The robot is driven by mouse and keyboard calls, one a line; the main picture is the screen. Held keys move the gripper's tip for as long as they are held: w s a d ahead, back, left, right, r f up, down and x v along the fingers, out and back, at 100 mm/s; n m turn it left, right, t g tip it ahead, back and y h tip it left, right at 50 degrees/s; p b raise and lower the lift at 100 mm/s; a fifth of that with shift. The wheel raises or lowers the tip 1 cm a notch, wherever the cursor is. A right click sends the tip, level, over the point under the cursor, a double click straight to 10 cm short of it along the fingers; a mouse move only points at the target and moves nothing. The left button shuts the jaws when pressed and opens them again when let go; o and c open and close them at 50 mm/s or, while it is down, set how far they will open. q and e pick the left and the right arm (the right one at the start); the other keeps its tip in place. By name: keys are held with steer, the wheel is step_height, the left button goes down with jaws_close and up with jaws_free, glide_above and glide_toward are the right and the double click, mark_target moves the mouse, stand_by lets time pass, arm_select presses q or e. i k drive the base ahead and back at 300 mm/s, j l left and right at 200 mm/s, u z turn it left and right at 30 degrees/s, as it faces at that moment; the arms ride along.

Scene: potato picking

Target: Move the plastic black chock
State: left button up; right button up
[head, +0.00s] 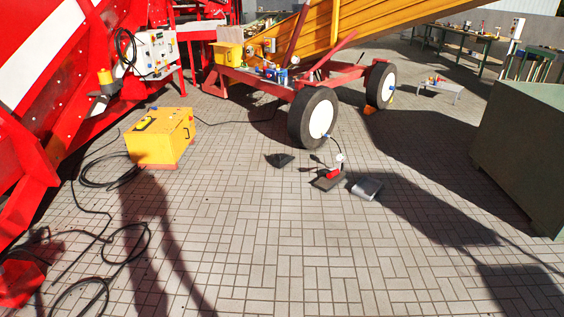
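A small black wedge-like object (280,160), which looks like the plastic chock, lies on the paved floor in the middle of the head view. It is to the left of and in front of the near wheel (313,118) of the red trailer, apart from the tyre. Neither of my grippers shows in the head view.
A foot pump-like device (328,179) and a grey flat box (367,188) lie right of the chock. A green-grey cabinet (522,150) stands right.

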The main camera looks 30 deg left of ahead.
mark_target(281, 160)
steer(key=i+j+u, duration=0.8)
steer(key=i+u, duration=0.35)
steer(key=i, duration=0.2)
steer(key=i+u, duration=0.2)
steer(key=i, duration=1.85)
steer(key=i+z, duration=0.15)
steer(key=i, duration=0.3)
steer(key=i+j+z, duration=0.15)
steer(key=i, duration=0.25)
steer(key=i+j+z, duration=0.2)
steer(key=i, duration=0.2)
steer(key=i+j+z, duration=0.15)
steer(key=i, duration=0.25)
